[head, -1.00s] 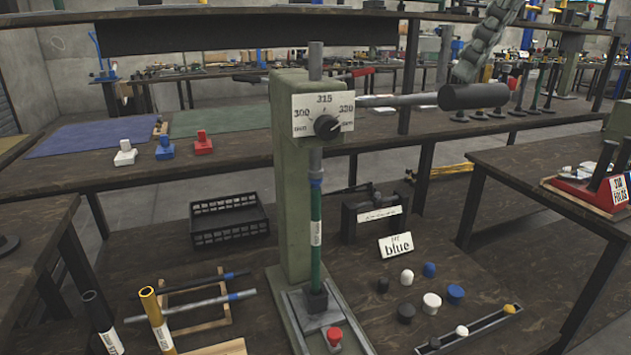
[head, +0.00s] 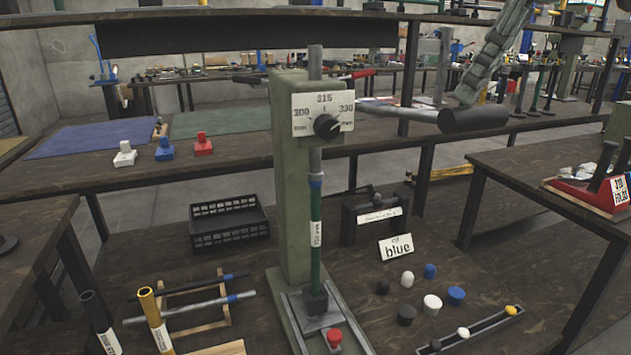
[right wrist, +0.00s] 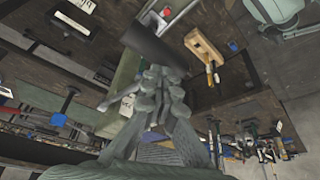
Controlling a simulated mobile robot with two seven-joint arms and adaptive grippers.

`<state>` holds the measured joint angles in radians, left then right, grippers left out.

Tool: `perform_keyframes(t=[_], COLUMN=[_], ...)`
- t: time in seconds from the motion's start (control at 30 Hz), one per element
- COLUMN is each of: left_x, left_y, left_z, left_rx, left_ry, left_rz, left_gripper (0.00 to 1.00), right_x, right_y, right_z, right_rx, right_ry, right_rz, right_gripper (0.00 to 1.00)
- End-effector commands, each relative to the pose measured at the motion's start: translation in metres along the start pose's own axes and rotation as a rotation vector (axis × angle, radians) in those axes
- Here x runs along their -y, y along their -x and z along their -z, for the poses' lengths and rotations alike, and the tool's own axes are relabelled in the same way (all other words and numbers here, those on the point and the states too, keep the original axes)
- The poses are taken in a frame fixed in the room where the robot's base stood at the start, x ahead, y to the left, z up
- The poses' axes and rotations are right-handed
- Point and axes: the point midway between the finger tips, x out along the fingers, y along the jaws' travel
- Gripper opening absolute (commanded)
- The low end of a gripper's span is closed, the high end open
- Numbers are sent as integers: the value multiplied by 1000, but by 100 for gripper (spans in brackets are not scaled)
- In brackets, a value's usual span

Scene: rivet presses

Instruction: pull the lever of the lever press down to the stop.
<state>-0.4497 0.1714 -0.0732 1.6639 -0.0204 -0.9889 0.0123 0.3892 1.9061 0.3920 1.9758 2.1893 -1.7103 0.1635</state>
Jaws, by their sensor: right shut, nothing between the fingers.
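The lever press (head: 292,190) is a green column with a dial plate (head: 322,115) marked 300, 315 and 330. Its lever (head: 400,108) sticks out to the right and slopes slightly down to a thick black handle (head: 474,120). My right gripper (head: 466,94) is shut and empty, its fingertips at the top of the handle, seemingly touching it. In the right wrist view the shut fingers (right wrist: 163,78) reach to the black handle (right wrist: 155,45). A green rod (head: 316,225) stands upright under the press ram. My left gripper is not in view.
A red button (head: 334,337) sits on the press base. Black, white and blue caps (head: 432,303) and a sign reading blue (head: 396,247) lie to the right. A black crate (head: 229,222) and a wooden rack (head: 195,305) stand left. Below the handle there is free room.

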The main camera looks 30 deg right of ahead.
Motion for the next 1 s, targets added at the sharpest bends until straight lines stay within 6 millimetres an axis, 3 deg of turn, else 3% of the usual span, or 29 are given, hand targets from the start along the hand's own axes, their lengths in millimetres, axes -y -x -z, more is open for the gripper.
perform_keyframes(t=[0.33, 1.0], left_x=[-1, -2], left_y=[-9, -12], left_z=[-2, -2], left_rx=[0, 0], left_ry=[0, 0], left_rz=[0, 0], left_gripper=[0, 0], right_x=[1, 1], right_y=[-23, -29], right_z=[-11, -14], right_rx=[6, 3], right_ry=[0, -1], right_rz=[2, 1], right_gripper=[0, 0])
